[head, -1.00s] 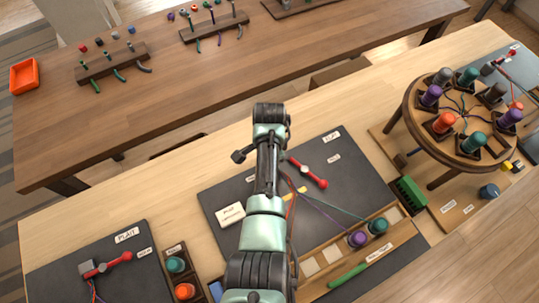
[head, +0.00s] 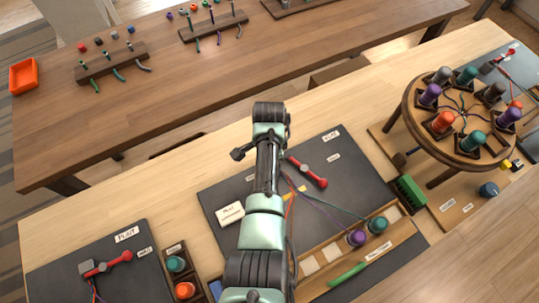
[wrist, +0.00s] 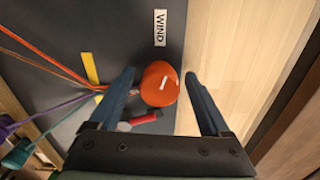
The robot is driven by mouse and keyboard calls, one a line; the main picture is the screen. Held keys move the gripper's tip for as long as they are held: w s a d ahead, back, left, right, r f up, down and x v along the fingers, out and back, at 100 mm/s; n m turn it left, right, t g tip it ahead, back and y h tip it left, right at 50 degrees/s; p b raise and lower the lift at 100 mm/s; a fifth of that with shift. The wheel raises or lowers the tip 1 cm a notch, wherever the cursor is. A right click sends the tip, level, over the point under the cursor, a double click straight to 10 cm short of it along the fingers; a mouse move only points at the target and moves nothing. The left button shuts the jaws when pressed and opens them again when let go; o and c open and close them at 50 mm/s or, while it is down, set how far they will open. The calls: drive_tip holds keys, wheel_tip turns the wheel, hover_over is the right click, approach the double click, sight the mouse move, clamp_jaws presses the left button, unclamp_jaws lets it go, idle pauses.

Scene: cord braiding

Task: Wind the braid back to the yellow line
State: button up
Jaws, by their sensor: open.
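In the wrist view, an orange round knob (wrist: 158,86) with a white mark on top sits between the two fingers of my gripper (wrist: 160,76). The fingers stand apart on either side of it, and I cannot tell if they touch it. A "WIND" label (wrist: 160,27) lies beyond the knob. The yellow line (wrist: 90,67) is left of it on the dark mat, and shows in the head view (head: 301,188). Orange, purple and teal cords (wrist: 62,100) run in from the left and meet just below the yellow line.
A red-handled tool (head: 307,171) lies on the dark mat (head: 350,185); part of something red shows below the knob in the wrist view. Purple (head: 357,238) and teal (head: 378,225) bobbins stand in a wooden rack. A round braiding stand (head: 462,115) is at the right.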

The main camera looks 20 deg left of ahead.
wheel_tip(320, 180, up, 13)
idle(0.6)
idle(0.4)
drive_tip(key=w+r+n+t+y, duration=0.2)
drive_tip(key=w+r+t, duration=0.4)
drive_tip(key=w+r, duration=0.5)
drive_tip(key=w+d+r+n+t, duration=0.15)
drive_tip(key=r+t, duration=0.25)
drive_tip(key=r, duration=0.5)
drive_tip(key=w+d+r+n+t, duration=0.1)
drive_tip(key=w+d+r+t, duration=0.2)
drive_tip(key=r, duration=0.7)
drive_tip(key=s+d+r+n+t, duration=0.1)
drive_tip(key=s+d+r+t, duration=0.25)
drive_tip(key=r, duration=0.55)
drive_tip(key=s+d+r+n+t, duration=0.1)
drive_tip(key=s+d+r+t, duration=0.2)
drive_tip(key=r, duration=0.6)
drive_tip(key=s+d+r+n+t+h, duration=0.1)
drive_tip(key=s+r+t, duration=0.3)
drive_tip(key=s+r, duration=0.3)
drive_tip(key=s+d+r+n+t+h, duration=0.1)
drive_tip(key=s+d+r+t, duration=0.1)
drive_tip(key=s+r+t, duration=0.2)
drive_tip(key=s+r, duration=0.3)
drive_tip(key=shift+s+d, duration=0.25)
drive_tip(key=shift+d, duration=0.05)
